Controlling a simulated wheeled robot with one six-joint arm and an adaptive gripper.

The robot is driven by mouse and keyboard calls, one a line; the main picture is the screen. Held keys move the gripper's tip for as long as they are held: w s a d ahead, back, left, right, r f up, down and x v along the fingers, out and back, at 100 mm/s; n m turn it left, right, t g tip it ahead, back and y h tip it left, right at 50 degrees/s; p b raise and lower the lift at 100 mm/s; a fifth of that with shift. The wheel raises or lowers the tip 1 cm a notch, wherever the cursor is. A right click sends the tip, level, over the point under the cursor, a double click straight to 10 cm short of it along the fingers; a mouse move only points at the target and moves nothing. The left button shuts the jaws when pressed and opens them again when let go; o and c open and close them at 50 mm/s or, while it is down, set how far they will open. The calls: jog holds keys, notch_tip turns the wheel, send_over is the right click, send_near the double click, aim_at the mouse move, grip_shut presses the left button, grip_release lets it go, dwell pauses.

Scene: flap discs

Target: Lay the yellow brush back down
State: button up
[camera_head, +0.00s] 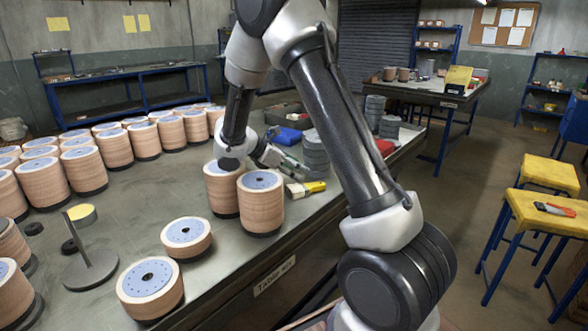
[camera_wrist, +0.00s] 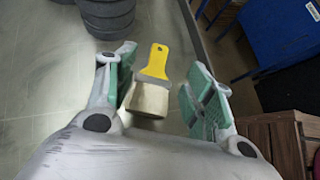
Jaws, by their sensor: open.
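The yellow brush (camera_head: 314,187), with a yellow handle and pale bristles, appears to lie flat on the grey workbench (camera_head: 222,282) near its right edge. In the wrist view the brush (camera_wrist: 154,66) shows between my open fingers, handle pointing away and bristles toward me. My gripper (camera_head: 288,166) is open and empty, beside the brush in the head view. In the wrist view my gripper (camera_wrist: 162,72) has a finger on each side of the brush, with visible gaps. The exact height of the fingers over the bench is hard to tell.
Two tall disc stacks (camera_head: 262,202) stand just left of the brush. Dark grey disc stacks (camera_head: 315,152), a blue item (camera_head: 287,136) and a red item (camera_head: 385,147) are behind it. Many more stacks (camera_head: 114,148) fill the left. The bench edge is close on the right.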

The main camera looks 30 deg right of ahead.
jog(key=v, duration=1.2)
jog(key=s+d+r+m+y, duration=0.2)
jog(key=s+d+r+m, duration=0.15)
jog(key=s, duration=0.25)
jog(key=s+d+r+m+y, duration=0.3)
jog(key=s+r+m, duration=0.1)
jog(key=s, duration=0.3)
jog(key=s+a+r+m+t+y, duration=0.1)
jog(key=s+m+t+y, duration=0.3)
jog(key=s+m, duration=0.5)
jog(key=s+y, duration=0.1)
jog(key=s, duration=0.7)
jog(key=shift+m, duration=0.35)
jog(key=shift+s+a, duration=0.1)
jog(key=shift+s, duration=0.05)
